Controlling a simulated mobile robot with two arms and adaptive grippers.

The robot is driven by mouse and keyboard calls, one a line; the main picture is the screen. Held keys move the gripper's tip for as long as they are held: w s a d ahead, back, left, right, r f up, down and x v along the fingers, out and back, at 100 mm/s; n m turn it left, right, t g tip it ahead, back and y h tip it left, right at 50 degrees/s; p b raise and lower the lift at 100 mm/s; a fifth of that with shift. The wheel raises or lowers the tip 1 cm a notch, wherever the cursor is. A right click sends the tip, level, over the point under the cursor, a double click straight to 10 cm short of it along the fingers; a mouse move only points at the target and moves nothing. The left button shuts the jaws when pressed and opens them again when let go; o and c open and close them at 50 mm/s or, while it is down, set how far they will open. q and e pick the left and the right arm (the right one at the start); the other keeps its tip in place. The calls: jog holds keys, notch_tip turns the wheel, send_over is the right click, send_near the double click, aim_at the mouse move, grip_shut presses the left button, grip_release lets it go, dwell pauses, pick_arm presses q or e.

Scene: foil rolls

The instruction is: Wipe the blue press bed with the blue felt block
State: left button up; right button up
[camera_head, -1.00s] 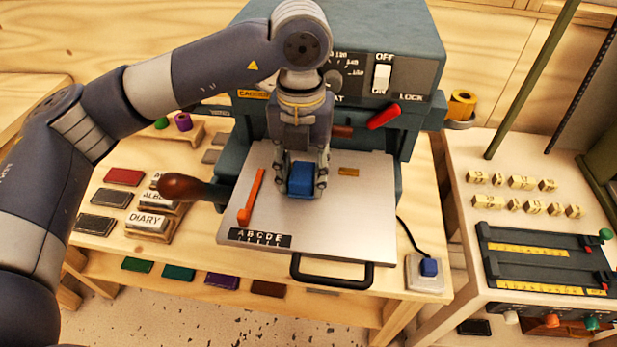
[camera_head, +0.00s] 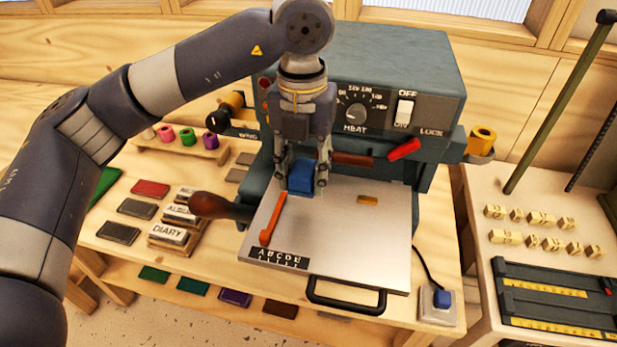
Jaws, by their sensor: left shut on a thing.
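The blue felt block (camera_head: 301,178) is held between the fingers of my left gripper (camera_head: 301,183), which is shut on it. The block is over the rear left part of the press bed (camera_head: 350,235); I cannot tell whether it touches the surface. The bed shows as a flat silver-grey plate, not blue, at the front of a blue-grey press (camera_head: 420,75). An orange-red bar (camera_head: 272,220) and a small brass piece (camera_head: 367,200) lie on the bed. My right gripper is not in view.
A dark handle with a brown knob (camera_head: 212,206) sticks out left of the bed. A black front handle (camera_head: 346,297) and a blue button (camera_head: 442,298) are nearby. Stamps (camera_head: 168,236) and foil rolls (camera_head: 187,137) stand at left. Letter blocks (camera_head: 540,243) lie on the right table.

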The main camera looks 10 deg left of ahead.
pick_arm(q)
jog(key=shift+r, duration=0.8)
jog(key=shift+s+d+r+p, duration=0.1)
jog(key=shift+d+r+p, duration=0.1)
jog(key=shift+p, duration=0.1)
jog(key=shift+a+f, duration=0.1)
jog(key=shift+a, duration=0.1)
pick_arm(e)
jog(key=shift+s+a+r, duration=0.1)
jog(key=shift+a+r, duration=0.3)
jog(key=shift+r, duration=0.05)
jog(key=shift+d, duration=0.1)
